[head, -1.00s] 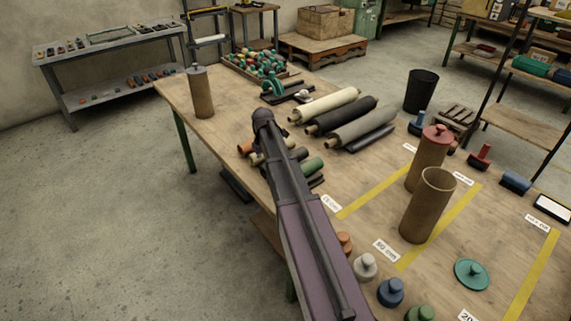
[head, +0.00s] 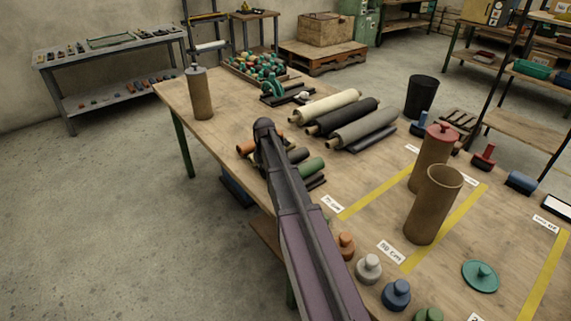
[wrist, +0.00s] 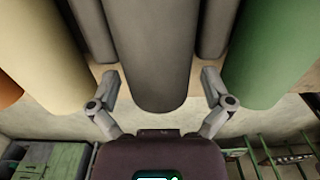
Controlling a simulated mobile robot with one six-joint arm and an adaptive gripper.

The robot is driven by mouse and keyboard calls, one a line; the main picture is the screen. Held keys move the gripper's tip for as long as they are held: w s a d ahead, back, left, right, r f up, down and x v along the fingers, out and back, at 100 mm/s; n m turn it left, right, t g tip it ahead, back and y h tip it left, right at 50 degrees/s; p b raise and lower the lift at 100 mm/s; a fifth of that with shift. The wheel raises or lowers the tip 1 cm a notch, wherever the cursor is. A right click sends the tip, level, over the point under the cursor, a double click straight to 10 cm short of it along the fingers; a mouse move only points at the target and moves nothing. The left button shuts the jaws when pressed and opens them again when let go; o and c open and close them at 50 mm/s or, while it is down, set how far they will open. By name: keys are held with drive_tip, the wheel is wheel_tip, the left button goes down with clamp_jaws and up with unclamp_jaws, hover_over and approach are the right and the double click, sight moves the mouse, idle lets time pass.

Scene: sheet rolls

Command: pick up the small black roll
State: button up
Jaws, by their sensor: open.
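The small black roll (wrist: 150,50) looks dark grey in the wrist view, its rounded near end between my two fingers. My gripper (wrist: 160,82) is open, one finger on each side of that roll, with gaps visible. In the head view my arm covers the gripper and part of the small-roll group; a dark roll (head: 297,155) shows just right of the arm. A cream roll (wrist: 45,50) lies left of the black roll and a green roll (wrist: 268,55) lies right, also seen in the head view (head: 312,167).
An orange roll (head: 246,148) is at the group's left. Large cream, black (head: 345,117) and grey rolls lie behind on the wooden table (head: 240,100). Brown tubes (head: 433,205) stand at right, and coloured knobbed caps (head: 396,294) line the front edge.

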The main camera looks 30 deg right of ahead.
drive_tip(key=c, duration=1.1)
drive_tip(key=shift+r, duration=0.15)
wheel_tip(320, 180, up, 10)
drive_tip(key=p, duration=1)
idle(0.5)
wheel_tip(320, 180, up, 14)
drive_tip(key=p, duration=1.4)
drive_tip(key=shift+s+f, duration=0.1)
drive_tip(key=shift+f, duration=0.1)
